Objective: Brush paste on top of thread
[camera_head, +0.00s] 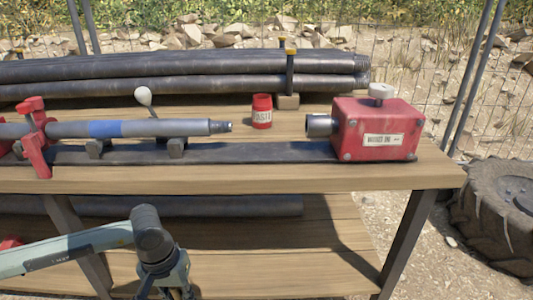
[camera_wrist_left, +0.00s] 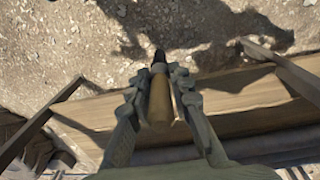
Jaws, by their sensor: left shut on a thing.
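My left gripper (camera_head: 168,288) is at the bottom of the head view, in front of the bench and well below the pipe. In the left wrist view its fingers (camera_wrist_left: 160,82) are shut on a brush (camera_wrist_left: 159,105) with a wooden handle and a dark tip. The brush is not visible in the head view. The thread (camera_head: 220,127) is on the right end of a grey pipe (camera_head: 165,128) with a blue band, held level above the bench. A red paste can (camera_head: 262,112) stands behind and right of the thread. My right gripper is not in view.
A red machine box (camera_head: 376,130) with a metal socket faces the thread across a gap. A red clamp (camera_head: 37,135) holds the pipe at left. Dark pipes (camera_head: 180,75) lie along the back. The bench edge (camera_head: 240,181) lies between my left gripper and the pipe.

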